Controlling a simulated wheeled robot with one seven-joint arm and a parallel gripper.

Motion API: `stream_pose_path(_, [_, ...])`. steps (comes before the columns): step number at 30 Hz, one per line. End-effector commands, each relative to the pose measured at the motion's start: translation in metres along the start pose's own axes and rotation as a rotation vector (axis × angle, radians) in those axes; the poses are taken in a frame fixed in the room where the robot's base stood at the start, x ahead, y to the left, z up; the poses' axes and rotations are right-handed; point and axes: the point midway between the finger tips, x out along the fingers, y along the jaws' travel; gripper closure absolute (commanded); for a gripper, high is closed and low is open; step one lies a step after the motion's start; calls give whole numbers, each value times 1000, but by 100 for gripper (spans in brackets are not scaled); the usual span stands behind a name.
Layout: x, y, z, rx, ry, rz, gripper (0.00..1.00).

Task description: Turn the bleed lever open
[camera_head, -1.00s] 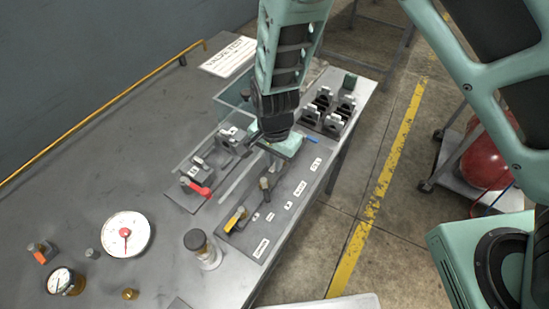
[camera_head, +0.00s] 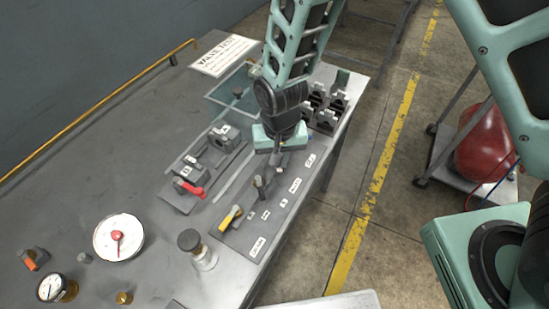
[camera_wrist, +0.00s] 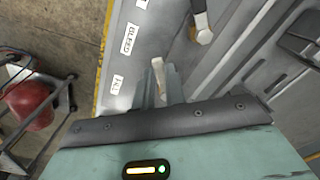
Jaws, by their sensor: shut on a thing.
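In the head view, my gripper (camera_head: 276,157) points down over the far half of the grey valve panel (camera_head: 244,236). In the wrist view, its two fingers (camera_wrist: 160,84) are closed around a pale lever handle (camera_wrist: 158,66), between the "BLEED" label (camera_wrist: 128,39) and the "FILL" label (camera_wrist: 117,85). I take it for the bleed lever. Its lower part is hidden by the fingers. A second lever with a dark grip and brass-coloured end (camera_wrist: 202,33) is apart from the fingers. The yellow-handled lever (camera_head: 231,217) is at the panel's near end.
A red-handled valve (camera_head: 188,188) is left of the panel. A capped jar (camera_head: 202,250) and a white dial (camera_head: 118,237) stand nearer. Black-and-grey holders (camera_head: 325,107) are behind my gripper. A cart with a red tank (camera_head: 485,150) stands right of the bench.

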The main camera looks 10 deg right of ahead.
Motion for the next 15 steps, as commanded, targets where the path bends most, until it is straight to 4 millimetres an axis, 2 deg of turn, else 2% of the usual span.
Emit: stream_pose_path(15, [0, 19, -6, -487, 3, -2, 100])
